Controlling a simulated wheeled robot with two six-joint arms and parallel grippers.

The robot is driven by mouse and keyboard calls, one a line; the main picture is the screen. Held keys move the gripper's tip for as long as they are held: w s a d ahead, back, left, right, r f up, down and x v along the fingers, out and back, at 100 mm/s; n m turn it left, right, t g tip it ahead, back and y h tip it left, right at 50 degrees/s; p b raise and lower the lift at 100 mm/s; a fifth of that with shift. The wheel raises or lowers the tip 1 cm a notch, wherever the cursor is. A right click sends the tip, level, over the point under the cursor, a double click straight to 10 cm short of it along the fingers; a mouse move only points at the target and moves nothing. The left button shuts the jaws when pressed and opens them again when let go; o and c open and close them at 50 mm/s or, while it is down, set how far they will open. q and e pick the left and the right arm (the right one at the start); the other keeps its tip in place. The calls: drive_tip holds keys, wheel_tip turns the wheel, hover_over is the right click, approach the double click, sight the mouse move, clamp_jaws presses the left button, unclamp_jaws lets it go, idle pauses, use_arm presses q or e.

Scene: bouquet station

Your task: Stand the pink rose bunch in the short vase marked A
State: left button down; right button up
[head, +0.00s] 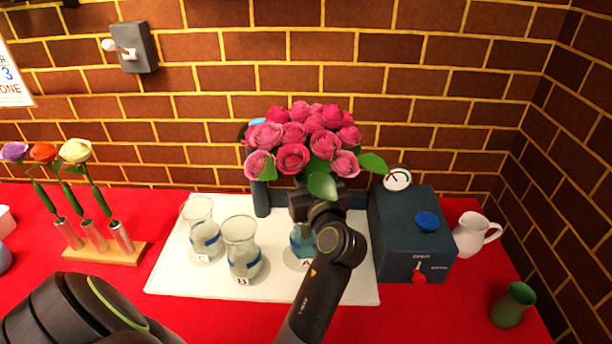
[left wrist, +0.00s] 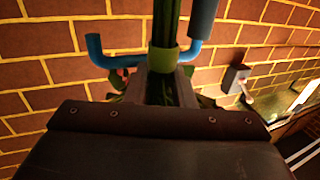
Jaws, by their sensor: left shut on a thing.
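The pink rose bunch (head: 305,140) is upright above the right part of the white tray (head: 185,284). My left gripper (head: 312,196) is shut on its green stems, which show with a green band (left wrist: 163,58) in the left wrist view; the jaws (left wrist: 163,88) close just below the band. The short vase marked A (head: 300,243), of clear glass with a blue band, stands on the tray just below the gripper and is partly hidden by my arm. The lower stem ends are hidden, so I cannot tell whether they are inside the vase. My right gripper is not in view.
Glass vases B (head: 240,250) and C (head: 202,230) stand left on the tray. A dark blue box (head: 408,240) stands close right of my arm, with a white pitcher (head: 472,236) and green cup (head: 510,306) beyond. A wooden flower stand (head: 100,254) is at left.

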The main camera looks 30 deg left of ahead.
use_arm(q)
drive_tip(key=shift+f+b, duration=0.3)
drive_tip(key=shift+b, duration=0.1)
idle(0.3)
drive_tip(key=c, duration=1.1)
unclamp_jaws()
drive_tip(key=shift+c, duration=0.2)
drive_tip(key=shift+f, duration=0.1)
